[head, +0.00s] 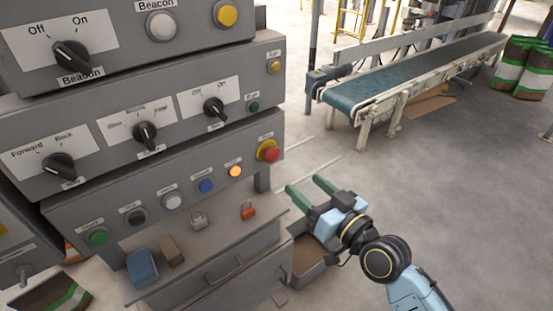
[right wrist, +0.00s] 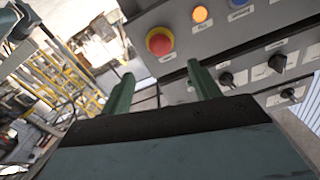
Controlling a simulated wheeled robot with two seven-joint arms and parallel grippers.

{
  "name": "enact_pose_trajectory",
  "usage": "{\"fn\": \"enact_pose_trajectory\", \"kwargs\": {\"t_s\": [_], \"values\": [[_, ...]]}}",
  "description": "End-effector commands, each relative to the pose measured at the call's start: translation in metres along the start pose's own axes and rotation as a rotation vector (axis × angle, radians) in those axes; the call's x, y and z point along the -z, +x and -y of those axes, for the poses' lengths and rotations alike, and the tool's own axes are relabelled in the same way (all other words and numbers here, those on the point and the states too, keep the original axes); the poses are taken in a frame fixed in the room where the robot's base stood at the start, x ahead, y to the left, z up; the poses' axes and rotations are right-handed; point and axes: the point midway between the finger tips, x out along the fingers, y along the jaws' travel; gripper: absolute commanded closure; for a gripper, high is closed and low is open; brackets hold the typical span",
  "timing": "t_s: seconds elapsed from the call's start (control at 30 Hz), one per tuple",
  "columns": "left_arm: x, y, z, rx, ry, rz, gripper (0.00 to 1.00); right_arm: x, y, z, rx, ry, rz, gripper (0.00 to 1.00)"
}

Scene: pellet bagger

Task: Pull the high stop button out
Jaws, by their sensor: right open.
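The stop button is a red mushroom head (head: 268,152) on a yellow collar, at the right end of the lowest sloped panel in the head view. It also shows at the top middle of the right wrist view as a red button (right wrist: 159,42). My right gripper (head: 302,182) is open, its green fingers apart with nothing between them. It is to the right of and below the button in the head view, apart from it. In the right wrist view the button appears just beyond and above the gap between the fingertips (right wrist: 160,70). My left gripper is not in view.
A lit orange button (head: 235,171) and a blue button (head: 206,186) are left of the stop button. A red padlock (head: 248,211) and grey padlock (head: 198,220) are on the ledge below.

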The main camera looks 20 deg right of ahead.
Motion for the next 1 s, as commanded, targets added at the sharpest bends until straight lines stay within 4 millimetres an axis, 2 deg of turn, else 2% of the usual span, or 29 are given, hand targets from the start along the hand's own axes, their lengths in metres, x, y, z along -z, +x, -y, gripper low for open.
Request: {"fn": "enact_pose_trajectory", "kwargs": {"t_s": [0.3,0.5,0.7,1.0], "values": [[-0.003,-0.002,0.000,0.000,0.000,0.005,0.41,0.001,0.066,0.000,0.001,0.003,-0.002,0.38],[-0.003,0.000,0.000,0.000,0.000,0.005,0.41,0.000,0.099,0.000,-0.001,0.001,-0.001,0.38],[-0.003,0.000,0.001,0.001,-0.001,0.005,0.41,-0.001,0.114,0.000,0.000,0.000,0.001,0.38],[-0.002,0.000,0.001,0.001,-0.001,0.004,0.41,-0.001,0.116,0.000,0.000,-0.001,0.002,0.38]]}}
